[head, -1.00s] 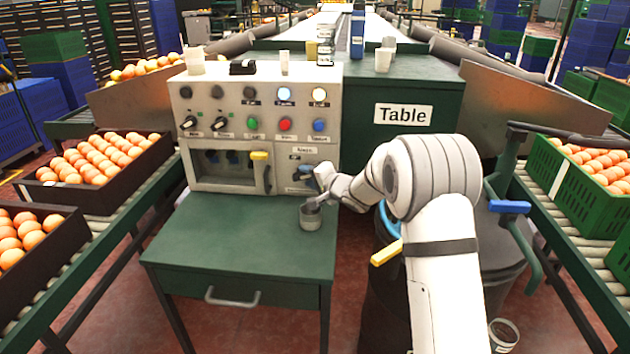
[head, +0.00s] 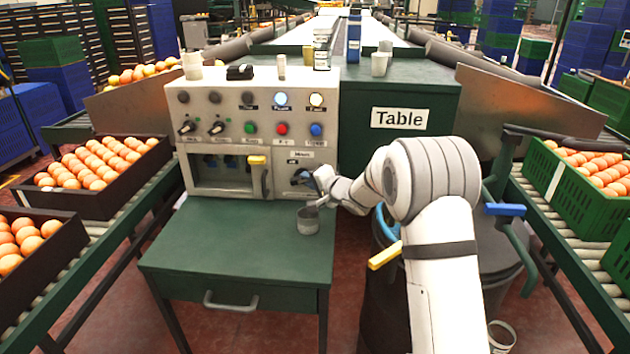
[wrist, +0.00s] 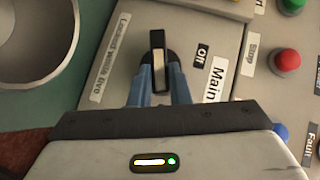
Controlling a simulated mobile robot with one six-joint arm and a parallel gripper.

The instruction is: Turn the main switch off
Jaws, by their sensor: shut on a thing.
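The main switch (wrist: 158,62) shows in the wrist view as a black handle with a pale strip. Its plate carries the labels "Main" and "Off". The handle stands upright in that view, beside the "Off" label rather than pointing at it. My gripper (wrist: 158,88) has its blue fingers shut on the handle's near part, one on each side. In the head view, my gripper (head: 303,178) is at the lower right of the grey control panel (head: 228,142), where it hides most of the switch. Two lamps (head: 281,98) (head: 316,99) at the panel's upper right are lit.
A metal cup (head: 308,220) stands on the green table (head: 225,245) just below my gripper. A yellow lever (head: 258,168) is left of the gripper. Red (head: 282,129) and blue (head: 316,130) buttons are above it. The table's front is clear.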

